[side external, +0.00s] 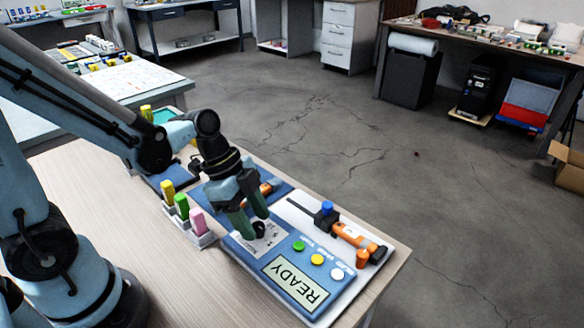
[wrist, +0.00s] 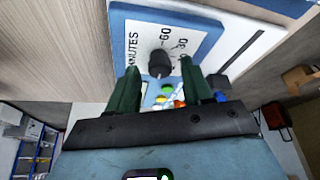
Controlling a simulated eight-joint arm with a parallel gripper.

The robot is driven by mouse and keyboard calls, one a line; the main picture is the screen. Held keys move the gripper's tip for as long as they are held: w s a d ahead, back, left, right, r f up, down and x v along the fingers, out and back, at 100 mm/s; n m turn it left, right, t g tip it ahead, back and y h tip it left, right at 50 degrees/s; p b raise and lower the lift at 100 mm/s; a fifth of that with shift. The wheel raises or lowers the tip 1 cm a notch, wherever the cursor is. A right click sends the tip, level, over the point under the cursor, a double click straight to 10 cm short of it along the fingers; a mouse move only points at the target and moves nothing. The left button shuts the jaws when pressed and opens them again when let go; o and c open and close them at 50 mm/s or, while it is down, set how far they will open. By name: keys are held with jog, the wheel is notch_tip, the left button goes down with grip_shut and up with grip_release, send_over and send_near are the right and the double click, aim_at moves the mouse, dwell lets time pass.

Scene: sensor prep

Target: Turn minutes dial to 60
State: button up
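The minutes dial is a black knob (wrist: 160,64) on a white label plate marked "MINUTES", "60" and "30" in the wrist view. The plate (side external: 272,236) sits on a blue panel (side external: 250,262) in the side view, where the knob (side external: 259,229) shows just below the fingers. My gripper (side external: 249,222) points down at the dial. In the wrist view my gripper (wrist: 161,68) is open, with one green finger on each side of the knob and gaps visible between. I cannot tell the knob's exact pointer direction.
The panel has green (side external: 298,246), yellow (side external: 317,259) and white (side external: 337,273) buttons and a "READY" display (side external: 295,281). An orange and black tool (side external: 350,235) lies to the right. A rack (side external: 188,222) of coloured blocks stands to the left. The table's front left is clear.

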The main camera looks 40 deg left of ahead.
grip_shut()
